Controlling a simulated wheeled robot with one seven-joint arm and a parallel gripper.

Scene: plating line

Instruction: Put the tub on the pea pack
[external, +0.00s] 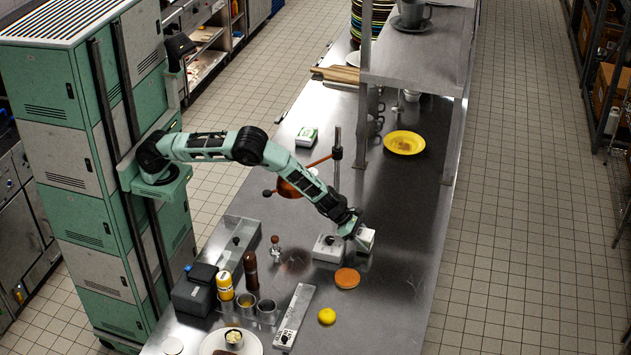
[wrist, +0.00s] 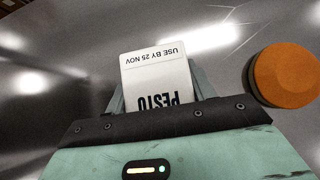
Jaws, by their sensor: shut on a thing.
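My gripper (external: 355,231) is shut on a white tub (external: 366,240) with some green on it, above the steel counter right of the middle. In the wrist view the tub (wrist: 158,80) shows a white face reading "PESTO" and "USE BY 25 NOV", upside down in the picture; the gripper body hides its lower part. A small white and green pack (external: 306,137) lies on the counter farther back, left of the upright post. It may be the pea pack, but its print is too small to read.
A white boxy device (external: 327,248) stands just left of the tub. An orange round thing (external: 347,278) lies in front; it also shows in the wrist view (wrist: 283,75). A yellow plate (external: 390,148) lies behind.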

